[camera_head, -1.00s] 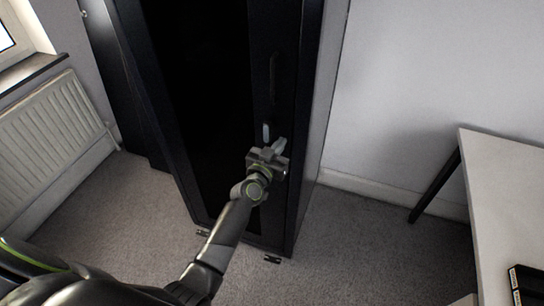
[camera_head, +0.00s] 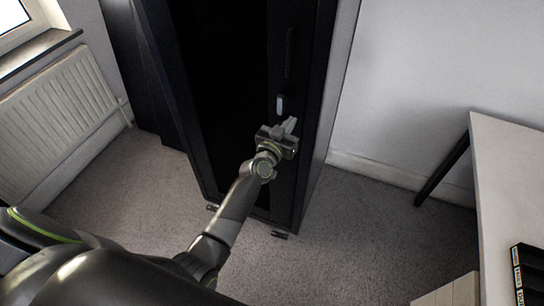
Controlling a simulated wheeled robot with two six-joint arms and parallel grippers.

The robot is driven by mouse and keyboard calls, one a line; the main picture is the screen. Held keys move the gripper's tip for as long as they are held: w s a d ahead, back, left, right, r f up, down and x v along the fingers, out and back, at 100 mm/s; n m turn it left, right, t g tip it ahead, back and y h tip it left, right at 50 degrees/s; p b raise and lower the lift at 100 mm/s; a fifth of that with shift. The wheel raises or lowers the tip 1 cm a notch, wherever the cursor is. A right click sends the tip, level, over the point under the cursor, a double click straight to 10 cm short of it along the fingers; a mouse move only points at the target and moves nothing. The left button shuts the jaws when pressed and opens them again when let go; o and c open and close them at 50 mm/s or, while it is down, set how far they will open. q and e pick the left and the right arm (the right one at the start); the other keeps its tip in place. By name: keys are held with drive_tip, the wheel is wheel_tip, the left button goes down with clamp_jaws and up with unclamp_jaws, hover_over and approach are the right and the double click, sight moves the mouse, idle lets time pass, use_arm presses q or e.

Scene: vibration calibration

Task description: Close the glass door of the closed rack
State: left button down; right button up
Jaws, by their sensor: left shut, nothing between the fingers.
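The closed rack (camera_head: 318,150) is a tall black cabinet standing on the carpet in the upper middle of the head view. Its dark glass door (camera_head: 222,100) faces me and looks flush with the frame, or nearly so; I cannot tell whether a small gap remains. A dark handle (camera_head: 289,52) runs up the right side of the door. My left gripper (camera_head: 286,118) is shut and empty in front of the door's right side, below the handle. I cannot tell whether its fingertips touch the door. My right gripper is not in view.
A white table (camera_head: 510,185) with a black tray (camera_head: 528,275) stands at the right. A white radiator (camera_head: 58,125) is on the wall at the left under a window. A pale box (camera_head: 452,292) is at the bottom right. Grey carpet is free around the rack.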

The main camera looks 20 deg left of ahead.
use_arm(q)
drive_tip(key=s+b, duration=0.2)
drive_tip(key=s, duration=0.9)
drive_tip(key=shift+a, duration=0.3)
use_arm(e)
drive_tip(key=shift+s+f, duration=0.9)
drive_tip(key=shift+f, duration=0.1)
